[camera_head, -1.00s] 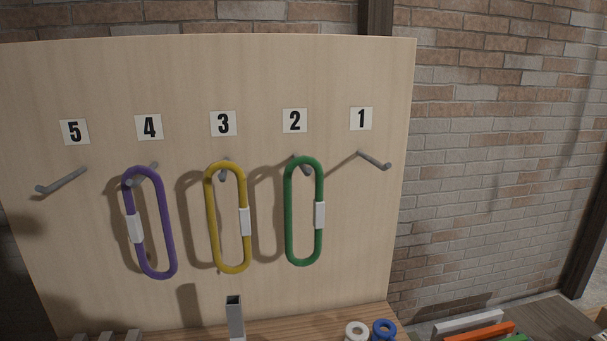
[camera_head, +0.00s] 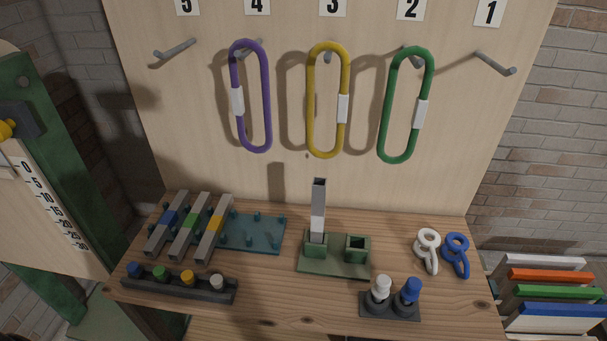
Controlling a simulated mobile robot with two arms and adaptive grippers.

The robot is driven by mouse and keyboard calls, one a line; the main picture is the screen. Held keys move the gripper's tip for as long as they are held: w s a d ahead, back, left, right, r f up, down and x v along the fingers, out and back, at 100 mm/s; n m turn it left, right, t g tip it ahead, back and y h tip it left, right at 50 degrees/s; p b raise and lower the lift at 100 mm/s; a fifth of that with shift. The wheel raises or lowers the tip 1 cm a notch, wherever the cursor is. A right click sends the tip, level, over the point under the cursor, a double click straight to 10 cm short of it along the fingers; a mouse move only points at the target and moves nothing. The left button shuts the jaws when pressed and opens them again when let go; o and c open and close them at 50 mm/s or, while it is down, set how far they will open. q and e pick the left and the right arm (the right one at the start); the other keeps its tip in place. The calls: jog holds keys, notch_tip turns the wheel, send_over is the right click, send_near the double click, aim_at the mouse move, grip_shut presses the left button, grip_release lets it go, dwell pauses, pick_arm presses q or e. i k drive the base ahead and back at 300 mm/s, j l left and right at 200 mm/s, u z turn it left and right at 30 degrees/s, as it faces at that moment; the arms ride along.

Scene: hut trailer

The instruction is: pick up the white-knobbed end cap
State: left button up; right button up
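A dark rack (camera_head: 150,284) at the lower left of the bench holds a row of small knobbed pieces. They are blue (camera_head: 134,269), green (camera_head: 160,272), yellow (camera_head: 187,277) and, at the right end, white (camera_head: 216,282). The white-knobbed end cap appears to be this last one, seated in the rack. Another white-topped piece (camera_head: 381,287) stands beside a blue-topped piece (camera_head: 411,290) in a dark block (camera_head: 390,313) at the front right. I cannot fully tell which the name means. Neither of my grippers is in view.
Behind the rack, grey bars (camera_head: 190,236) lie by a teal pegged plate (camera_head: 268,238). A tall grey post (camera_head: 318,208) stands in a green base (camera_head: 335,268). White (camera_head: 427,243) and blue (camera_head: 457,248) ringed pieces lie right. Bare wood (camera_head: 275,300) lies between rack and block.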

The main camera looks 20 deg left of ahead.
aim_at(218, 285)
jog(key=u, duration=1.35)
